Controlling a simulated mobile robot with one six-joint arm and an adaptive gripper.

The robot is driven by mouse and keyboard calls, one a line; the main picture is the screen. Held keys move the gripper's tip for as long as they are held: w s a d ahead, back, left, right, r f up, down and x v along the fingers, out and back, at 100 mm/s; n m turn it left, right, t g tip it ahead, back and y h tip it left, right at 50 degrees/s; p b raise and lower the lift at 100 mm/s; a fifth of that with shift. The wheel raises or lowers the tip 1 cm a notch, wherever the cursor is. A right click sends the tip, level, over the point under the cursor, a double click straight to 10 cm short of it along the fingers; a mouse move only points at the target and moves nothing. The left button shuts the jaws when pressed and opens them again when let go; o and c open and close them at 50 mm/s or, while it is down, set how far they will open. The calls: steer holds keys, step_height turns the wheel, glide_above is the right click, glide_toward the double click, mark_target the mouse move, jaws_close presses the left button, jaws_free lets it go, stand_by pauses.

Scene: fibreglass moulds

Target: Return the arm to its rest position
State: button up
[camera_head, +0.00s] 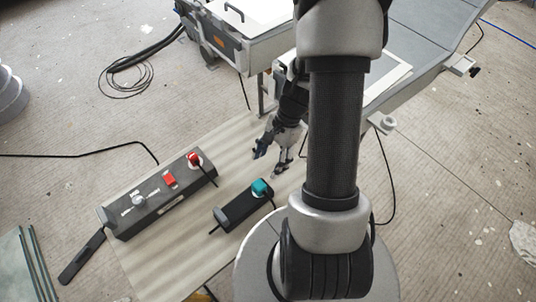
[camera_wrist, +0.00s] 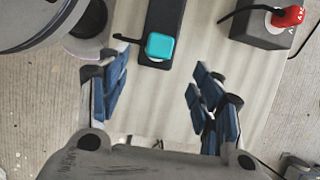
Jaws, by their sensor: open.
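My gripper (camera_head: 270,155) is in the middle of the head view, partly behind my own arm links. It is above the far end of a pale board. In the wrist view my gripper (camera_wrist: 160,98) shows two blue-padded fingers spread apart with nothing between them. A dark box with a teal button (camera_wrist: 160,46) lies just beyond the fingers in that view; its teal button also shows in the head view (camera_head: 261,187). My arm rises in the foreground and hides part of the scene.
A grey control box (camera_head: 150,197) with red switches stands on the pale board (camera_head: 165,268). A machine with a grey flat top (camera_head: 432,28) stands at the back right. Black cables (camera_head: 125,77) lie on the floor. Greenish sheets (camera_head: 22,268) lie at the lower left.

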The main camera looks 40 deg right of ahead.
steer(key=w+a+r+n+h, duration=0.1)
steer(key=w+a+r+n, duration=0.2)
steer(key=r, duration=0.6)
steer(key=s+a+r+n+t+h, duration=0.1)
steer(key=s+a+r+n, duration=0.2)
steer(key=r+n, duration=0.2)
steer(key=s+a+r+n+t+h, duration=0.1)
steer(key=s+a+r+n+t, duration=0.1)
steer(key=s+a+r+n, duration=0.2)
steer(key=s+a+r+n+t+h, duration=0.1)
steer(key=s+a+r+n, duration=0.2)
steer(key=r, duration=0.7)
steer(key=n, duration=0.2)
steer(key=shift+s+a+n+t, duration=0.3)
steer(key=shift+t, duration=0.1)
